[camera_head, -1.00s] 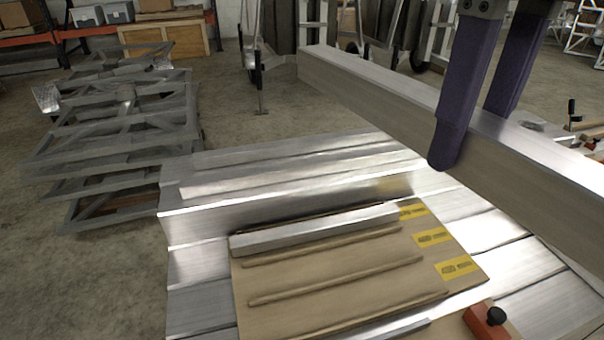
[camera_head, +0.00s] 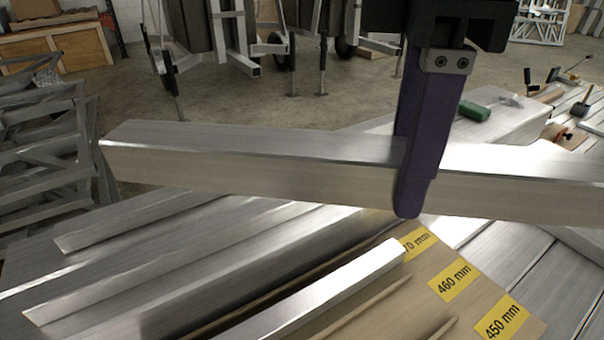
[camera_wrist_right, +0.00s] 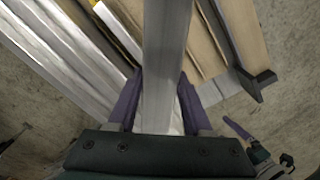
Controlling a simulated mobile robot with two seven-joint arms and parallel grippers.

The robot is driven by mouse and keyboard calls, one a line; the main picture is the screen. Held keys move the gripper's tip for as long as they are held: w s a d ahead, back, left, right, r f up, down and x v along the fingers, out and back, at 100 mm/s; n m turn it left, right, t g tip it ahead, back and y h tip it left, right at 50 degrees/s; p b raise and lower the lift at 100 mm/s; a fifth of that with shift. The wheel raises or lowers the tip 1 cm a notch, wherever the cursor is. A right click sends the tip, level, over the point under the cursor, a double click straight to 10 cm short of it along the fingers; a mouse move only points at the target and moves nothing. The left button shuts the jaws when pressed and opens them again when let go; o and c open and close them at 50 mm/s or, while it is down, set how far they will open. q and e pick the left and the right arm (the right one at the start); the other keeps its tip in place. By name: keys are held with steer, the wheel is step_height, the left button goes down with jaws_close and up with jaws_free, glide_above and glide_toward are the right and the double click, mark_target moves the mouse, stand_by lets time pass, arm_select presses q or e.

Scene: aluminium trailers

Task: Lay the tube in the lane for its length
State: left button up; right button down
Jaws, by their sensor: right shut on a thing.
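A long square aluminium tube (camera_head: 250,165) is held roughly level across the head view. My right gripper (camera_head: 410,205) is shut on it, with purple fingers on both sides of the tube (camera_wrist_right: 160,60) in the right wrist view. Below is a wooden lane board (camera_head: 470,318) with thin wooden strips and yellow labels reading 460 mm (camera_head: 450,281), 450 mm (camera_head: 502,318) and a partly hidden one ending in 70 mm (camera_head: 415,241). The held tube is above and apart from the board. A purple part at lower right of the wrist view may be my left gripper (camera_wrist_right: 240,132); its jaws are unclear.
Another, shorter aluminium tube (camera_head: 335,285) lies along the board's far lane. Bare aluminium profiles (camera_head: 180,240) stretch behind it. A green object (camera_head: 473,110) and clamps lie at the right back. Stacked metal frames (camera_head: 45,150) stand on the floor at left.

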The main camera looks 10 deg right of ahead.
arm_select(q)
step_height(320, 180, down, 16)
steer(key=b, duration=1.3)
steer(key=shift+b, duration=0.3)
arm_select(e)
steer(key=a+f+n, duration=0.1)
steer(key=f+n, duration=0.1)
steer(key=f, duration=0.7)
steer(key=a+f+n, duration=0.1)
steer(key=f+n, duration=0.2)
steer(key=f, duration=0.7)
steer(key=s+a+f+n, duration=0.1)
steer(key=f+n, duration=0.2)
steer(key=f, duration=0.7)
steer(key=shift+s+a, duration=0.1)
steer(key=shift+a, duration=0.05)
arm_select(q)
steer(key=shift+s+b+x, duration=0.2)
steer(key=shift+b+x, duration=0.8)
arm_select(e)
step_height(320, 180, down, 5)
steer(key=shift+r, duration=0.15)
arm_select(q)
steer(key=shift+d, duration=0.1)
arm_select(e)
steer(key=shift+f, duration=0.25)
steer(key=shift+c, duration=1.6)
jaws_free()
